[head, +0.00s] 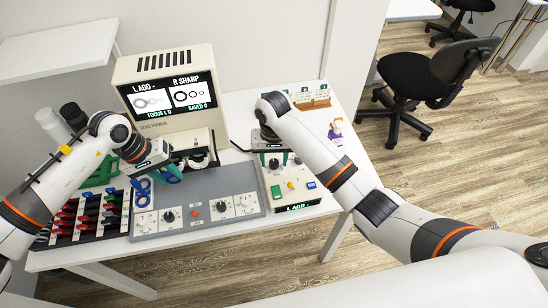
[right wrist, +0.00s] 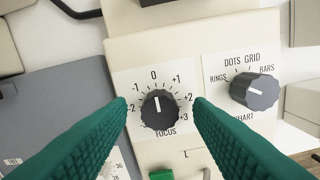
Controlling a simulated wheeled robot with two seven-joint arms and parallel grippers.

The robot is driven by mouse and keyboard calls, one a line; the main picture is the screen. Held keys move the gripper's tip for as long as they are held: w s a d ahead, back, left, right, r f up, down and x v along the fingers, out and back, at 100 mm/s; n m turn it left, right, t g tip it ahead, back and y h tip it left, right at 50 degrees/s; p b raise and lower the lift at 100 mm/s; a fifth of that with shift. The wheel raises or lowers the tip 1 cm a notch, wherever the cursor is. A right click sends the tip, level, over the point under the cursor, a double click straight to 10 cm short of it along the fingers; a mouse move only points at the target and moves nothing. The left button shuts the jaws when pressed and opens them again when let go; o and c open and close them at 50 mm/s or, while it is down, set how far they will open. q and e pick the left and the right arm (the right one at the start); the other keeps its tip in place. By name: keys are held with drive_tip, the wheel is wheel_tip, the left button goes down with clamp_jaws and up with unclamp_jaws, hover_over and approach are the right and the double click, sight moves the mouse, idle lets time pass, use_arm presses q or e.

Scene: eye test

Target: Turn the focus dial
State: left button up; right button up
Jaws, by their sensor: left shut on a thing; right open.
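The focus dial (right wrist: 158,112) is a dark round knob with a white pointer line, on a cream box in the right wrist view. Its line points up, at or very near 0 on a scale with marks from -2 to +3. In the head view the dial (head: 274,163) sits just below my right gripper (head: 268,146). In the right wrist view my right gripper (right wrist: 160,104) is open, its green fingers on either side of the dial with gaps showing. My left gripper (head: 172,172) is shut on a small blue thing, partly hidden, above the grey panel's back left.
A viewer screen (head: 168,97) reads "L ADD -", "R SHARP", "FOCUS L 0". A chart dial (right wrist: 254,90) is right of the focus dial. A grey panel (head: 180,195) with knobs and a rack (head: 127,215) of red and black pieces stand left.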

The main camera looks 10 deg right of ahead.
drive_tip(key=shift+f, duration=0.1)
drive_tip(key=c, duration=1)
drive_tip(key=shift+n, duration=0.3)
drive_tip(key=n, duration=0.3)
drive_tip(key=shift+n, duration=0.3)
drive_tip(key=n, duration=0.4)
drive_tip(key=shift+n, duration=0.3)
drive_tip(key=o, duration=1)
